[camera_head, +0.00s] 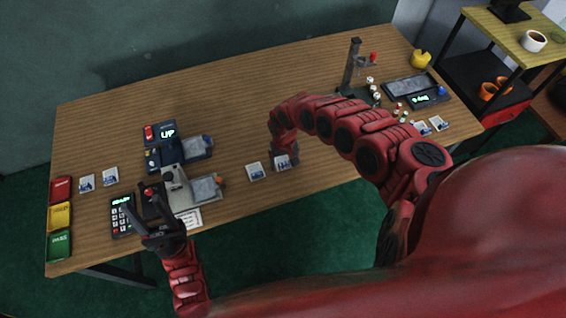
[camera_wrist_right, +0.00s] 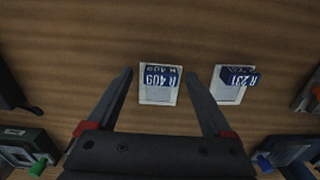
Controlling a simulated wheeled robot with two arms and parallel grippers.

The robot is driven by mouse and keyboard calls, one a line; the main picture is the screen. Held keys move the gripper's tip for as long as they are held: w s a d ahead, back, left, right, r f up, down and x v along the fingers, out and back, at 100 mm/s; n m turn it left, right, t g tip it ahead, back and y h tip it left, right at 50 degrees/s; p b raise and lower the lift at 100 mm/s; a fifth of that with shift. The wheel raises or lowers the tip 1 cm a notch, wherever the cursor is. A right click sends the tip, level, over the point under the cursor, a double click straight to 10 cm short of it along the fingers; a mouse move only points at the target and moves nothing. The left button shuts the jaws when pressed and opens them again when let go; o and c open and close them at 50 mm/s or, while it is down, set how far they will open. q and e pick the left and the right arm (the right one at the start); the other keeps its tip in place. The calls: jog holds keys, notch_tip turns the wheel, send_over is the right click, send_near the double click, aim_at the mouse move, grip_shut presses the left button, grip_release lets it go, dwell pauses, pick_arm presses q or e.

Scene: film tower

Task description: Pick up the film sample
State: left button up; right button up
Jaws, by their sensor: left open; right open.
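Several film samples, white cards with blue labels, lie flat on the wooden table. One sample (camera_head: 281,162), labelled R 409 in the right wrist view (camera_wrist_right: 160,85), lies between and just ahead of the two fingers of my right gripper (camera_wrist_right: 165,75). In the head view my right gripper (camera_head: 283,160) is low over this sample and partly covers it. A second sample (camera_head: 254,171) lies just left of it; in the right wrist view (camera_wrist_right: 233,90) it is beyond the right finger. My right gripper is open and empty. My left gripper (camera_head: 138,198) is open and empty near the keypad.
A keypad device (camera_head: 122,215), grey instrument (camera_head: 178,188) and dark UP device (camera_head: 165,150) stand at the left. Red (camera_head: 61,189), yellow (camera_head: 59,216) and green (camera_head: 59,244) trays line the left edge. A stand (camera_head: 352,65) and scale (camera_head: 425,99) are at the right.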

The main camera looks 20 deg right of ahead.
grip_shut()
dwell(0.4)
jog(key=shift+r, duration=0.1)
